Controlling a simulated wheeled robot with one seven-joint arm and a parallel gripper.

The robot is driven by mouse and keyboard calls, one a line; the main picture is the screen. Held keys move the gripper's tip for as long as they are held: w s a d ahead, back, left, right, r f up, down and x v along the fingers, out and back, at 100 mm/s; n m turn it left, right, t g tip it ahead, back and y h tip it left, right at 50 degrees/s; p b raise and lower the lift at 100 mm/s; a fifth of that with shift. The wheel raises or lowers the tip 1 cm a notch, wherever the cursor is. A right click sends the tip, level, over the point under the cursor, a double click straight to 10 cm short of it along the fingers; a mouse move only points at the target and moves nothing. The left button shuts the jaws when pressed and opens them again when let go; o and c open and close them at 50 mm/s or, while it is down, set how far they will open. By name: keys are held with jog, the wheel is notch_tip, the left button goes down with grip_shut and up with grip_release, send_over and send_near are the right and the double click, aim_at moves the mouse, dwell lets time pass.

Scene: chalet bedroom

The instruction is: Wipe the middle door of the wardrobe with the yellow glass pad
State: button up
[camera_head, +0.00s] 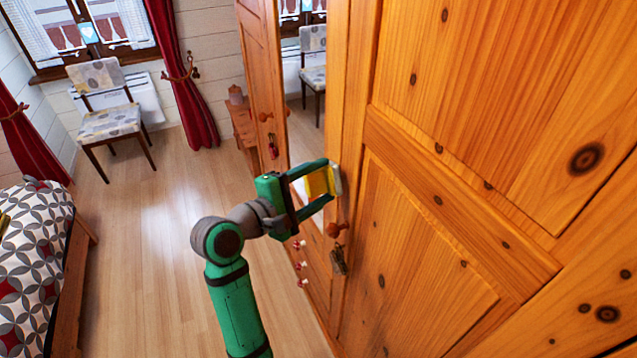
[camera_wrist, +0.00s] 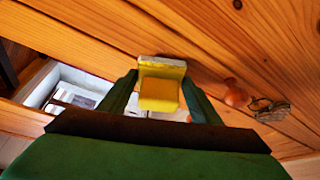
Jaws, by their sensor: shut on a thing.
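My gripper (camera_head: 310,188) is shut on the yellow glass pad (camera_head: 319,184), which has a pale face turned to the wardrobe (camera_head: 420,220). In the wrist view the yellow pad (camera_wrist: 160,88) sits between the two green fingers. The wardrobe's middle door (camera_head: 301,130) carries a tall mirror and lies at a steep angle to the head camera. The pad is at the right edge of the mirror, by the wooden frame. I cannot tell whether it touches the surface. My gripper and the pad hide part of the mirror's lower area.
A round wooden knob (camera_head: 337,230) and a hanging key tag (camera_head: 339,262) stick out just below the pad; the knob also shows in the wrist view (camera_wrist: 235,96). A bed (camera_head: 40,250) stands at the left and a chair (camera_head: 110,122) by the window. The floor between is clear.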

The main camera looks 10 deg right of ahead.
jog(key=shift+w+d, duration=0.25)
jog(key=shift+d, duration=0.6)
dwell(0.4)
jog(key=shift+s+d, duration=0.15)
jog(key=shift+s, duration=0.85)
jog(key=shift+s+d, duration=0.1)
jog(key=shift+s, duration=0.9)
jog(key=shift+d, duration=0.1)
jog(key=shift+w, duration=0.1)
jog(key=shift+w, duration=1.75)
